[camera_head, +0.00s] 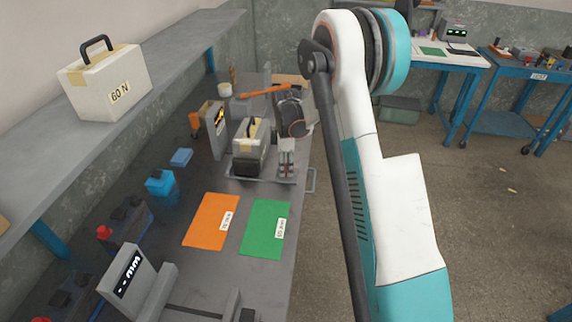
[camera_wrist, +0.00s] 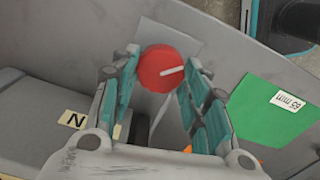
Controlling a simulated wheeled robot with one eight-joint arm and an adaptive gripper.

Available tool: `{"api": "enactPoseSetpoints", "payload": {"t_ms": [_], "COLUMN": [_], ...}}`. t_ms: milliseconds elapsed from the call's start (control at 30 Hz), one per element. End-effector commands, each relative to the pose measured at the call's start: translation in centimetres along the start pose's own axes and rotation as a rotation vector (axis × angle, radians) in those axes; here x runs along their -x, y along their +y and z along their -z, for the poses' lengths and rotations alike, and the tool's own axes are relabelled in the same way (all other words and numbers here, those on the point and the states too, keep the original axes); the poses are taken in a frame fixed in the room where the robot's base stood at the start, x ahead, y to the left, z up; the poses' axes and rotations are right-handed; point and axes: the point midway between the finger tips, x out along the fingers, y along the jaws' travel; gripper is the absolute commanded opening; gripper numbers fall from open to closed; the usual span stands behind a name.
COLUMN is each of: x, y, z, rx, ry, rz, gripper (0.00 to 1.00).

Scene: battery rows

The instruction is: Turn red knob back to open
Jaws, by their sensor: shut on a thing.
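In the head view, my gripper (camera_head: 291,125) is at the bench's right side, beside a grey and cream case. The red knob is hidden there behind my gripper and arm.
A green mat (camera_head: 265,228) and an orange mat (camera_head: 211,220) lie on the bench nearer the camera. The case (camera_head: 251,148) stands left of my gripper. A labelled cream case (camera_head: 108,82) sits on the shelf.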

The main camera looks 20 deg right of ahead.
Motion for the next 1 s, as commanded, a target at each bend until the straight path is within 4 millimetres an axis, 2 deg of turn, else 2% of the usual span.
{"api": "enactPoseSetpoints", "payload": {"t_ms": [600, 1000], "x": [0.04, 0.04], "y": [-0.12, -0.18], "z": [-0.02, -0.07], "rx": [0.565, 0.788], "ry": [0.000, 0.000], "rz": [-0.002, -0.002], "gripper": [0.18, 0.18]}}
